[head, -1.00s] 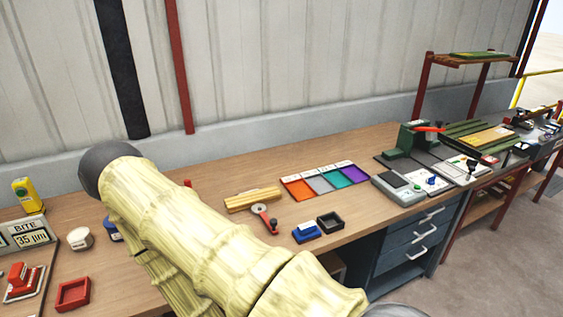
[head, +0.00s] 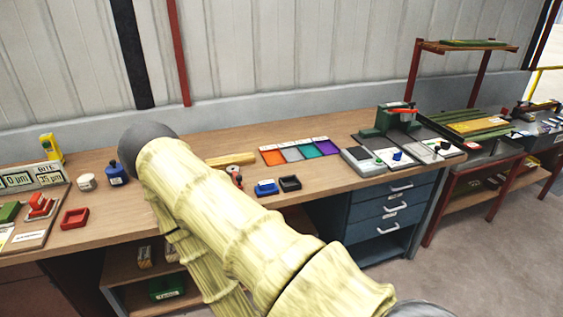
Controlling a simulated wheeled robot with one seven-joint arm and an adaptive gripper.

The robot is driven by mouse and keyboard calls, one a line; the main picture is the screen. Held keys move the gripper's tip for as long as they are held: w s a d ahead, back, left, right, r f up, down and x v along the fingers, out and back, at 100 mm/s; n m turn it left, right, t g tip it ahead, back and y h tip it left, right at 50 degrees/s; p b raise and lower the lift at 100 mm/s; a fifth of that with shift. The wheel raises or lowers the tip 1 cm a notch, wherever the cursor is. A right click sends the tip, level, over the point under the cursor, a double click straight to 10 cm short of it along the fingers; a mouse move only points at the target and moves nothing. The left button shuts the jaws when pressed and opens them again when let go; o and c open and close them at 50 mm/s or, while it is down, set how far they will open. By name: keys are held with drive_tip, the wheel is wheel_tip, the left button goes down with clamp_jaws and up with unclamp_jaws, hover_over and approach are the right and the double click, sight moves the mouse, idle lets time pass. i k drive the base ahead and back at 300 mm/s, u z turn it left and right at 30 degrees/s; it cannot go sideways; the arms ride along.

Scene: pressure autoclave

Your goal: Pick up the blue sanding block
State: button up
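A small blue block (head: 265,185), which looks like the blue sanding block, sits near the front edge of the wooden bench (head: 215,200), in or on a low blue holder. My arm, in a pale yellow sleeve, crosses the middle of the view and hides part of the bench. My gripper does not show.
Behind are a round-headed tool (head: 235,177), a wooden piece (head: 232,160) and coloured panels (head: 300,150). Blue drawers (head: 390,215) are below.

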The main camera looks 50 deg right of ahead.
sight(266, 188)
drive_tip(key=z, duration=1.05)
